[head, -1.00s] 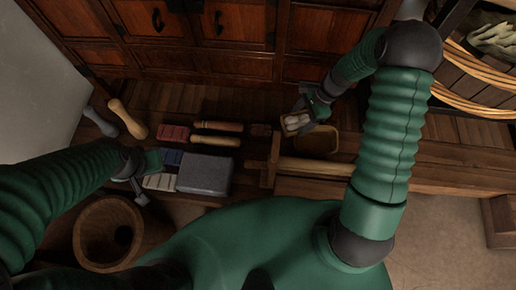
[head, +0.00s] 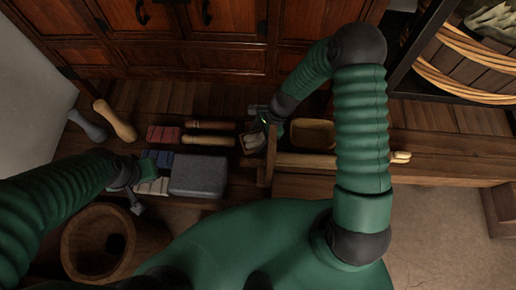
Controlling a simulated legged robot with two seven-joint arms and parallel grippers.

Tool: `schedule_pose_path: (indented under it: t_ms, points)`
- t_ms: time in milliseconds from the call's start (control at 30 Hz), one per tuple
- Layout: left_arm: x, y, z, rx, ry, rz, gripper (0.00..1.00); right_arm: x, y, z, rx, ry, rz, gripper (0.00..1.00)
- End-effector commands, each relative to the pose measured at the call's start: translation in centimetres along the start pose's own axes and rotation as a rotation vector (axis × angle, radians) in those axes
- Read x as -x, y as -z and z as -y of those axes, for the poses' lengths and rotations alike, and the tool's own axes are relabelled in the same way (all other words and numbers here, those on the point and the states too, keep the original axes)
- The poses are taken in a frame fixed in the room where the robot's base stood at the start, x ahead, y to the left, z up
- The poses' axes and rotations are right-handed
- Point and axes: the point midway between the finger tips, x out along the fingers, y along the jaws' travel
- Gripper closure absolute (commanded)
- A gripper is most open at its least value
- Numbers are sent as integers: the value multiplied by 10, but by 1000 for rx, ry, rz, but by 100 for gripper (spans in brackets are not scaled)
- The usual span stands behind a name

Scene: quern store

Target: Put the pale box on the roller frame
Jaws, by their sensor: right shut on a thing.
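My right gripper (head: 260,128) is shut on a small pale box (head: 251,143), holding it by its back right side. The box is just left of the upright wooden board of what looks like the roller frame (head: 270,160), with a long pale roller (head: 325,160) running right from it. The gripper hides part of the box, and I cannot tell whether the box touches the frame. My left gripper (head: 138,200) is low at the left, beside pale blocks (head: 153,186). Its jaws are too small and dark to read.
A grey stone block (head: 198,175), wooden-handled tools (head: 209,141), and red blocks (head: 163,134) lie left of the box. A wooden tub (head: 75,245) stands front left. The bench at right (head: 450,160) is mostly clear.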

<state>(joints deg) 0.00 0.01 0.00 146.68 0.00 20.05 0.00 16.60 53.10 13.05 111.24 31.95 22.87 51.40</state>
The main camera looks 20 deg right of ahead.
Motion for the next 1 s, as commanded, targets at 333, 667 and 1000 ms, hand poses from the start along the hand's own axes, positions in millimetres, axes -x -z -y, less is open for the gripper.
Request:
schedule_pose_path:
  t_ms: [333, 667, 1000]
  points:
    - [-17, -4, 0, 0, 0, 0, 100, -42, 17, 0, 0, -1, 2, 78]
    - [-29, -7, 0, 0, 0, 0, 100, -78, 32, 0, 1, 0, 0, 78]
    - [-30, -7, 0, 0, 0, 0, 100, -79, 33, 0, 1, 0, 0, 26]
